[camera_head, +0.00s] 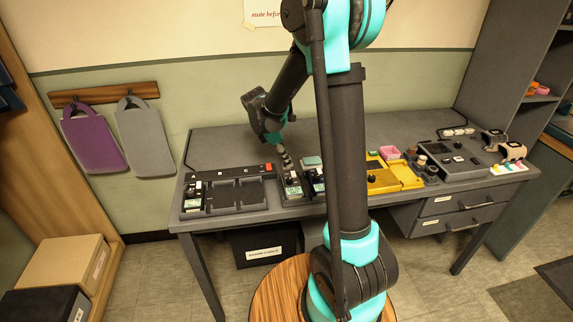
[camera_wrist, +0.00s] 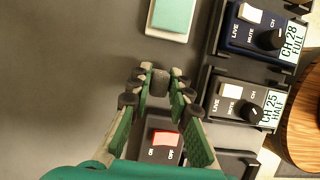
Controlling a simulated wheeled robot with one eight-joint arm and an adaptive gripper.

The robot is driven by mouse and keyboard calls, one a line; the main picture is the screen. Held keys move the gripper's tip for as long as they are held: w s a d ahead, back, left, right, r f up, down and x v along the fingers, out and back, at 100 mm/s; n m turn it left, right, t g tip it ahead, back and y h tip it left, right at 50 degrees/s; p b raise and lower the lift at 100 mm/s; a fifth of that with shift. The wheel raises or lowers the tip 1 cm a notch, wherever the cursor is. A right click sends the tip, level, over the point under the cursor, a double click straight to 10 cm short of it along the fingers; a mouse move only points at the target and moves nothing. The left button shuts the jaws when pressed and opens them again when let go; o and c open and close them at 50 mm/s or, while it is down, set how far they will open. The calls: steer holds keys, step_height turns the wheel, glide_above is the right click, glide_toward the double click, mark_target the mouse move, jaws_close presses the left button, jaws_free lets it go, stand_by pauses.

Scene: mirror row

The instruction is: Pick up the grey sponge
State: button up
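A small dark grey block (camera_wrist: 159,82), which looks like the grey sponge, sits between my fingertips in the wrist view. My gripper (camera_wrist: 160,86) has both fingers drawn in close, one on each side of it, and they appear to touch it. In the head view my gripper (camera_head: 286,160) points down over the table's back middle, beside the row of devices. The block cannot be made out clearly there. Whether it is clear of the table is hard to tell.
A teal-topped white block (camera_wrist: 172,18) lies beyond my fingertips. Channel units labelled CH 28 (camera_wrist: 262,30) and CH 25 (camera_wrist: 245,100) stand to the right. A unit with a red switch (camera_wrist: 163,140) is under my fingers. Yellow trays (camera_head: 392,178) stand right of my arm.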

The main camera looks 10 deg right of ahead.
jaws_close()
step_height(320, 180, up, 20)
stand_by(0.5)
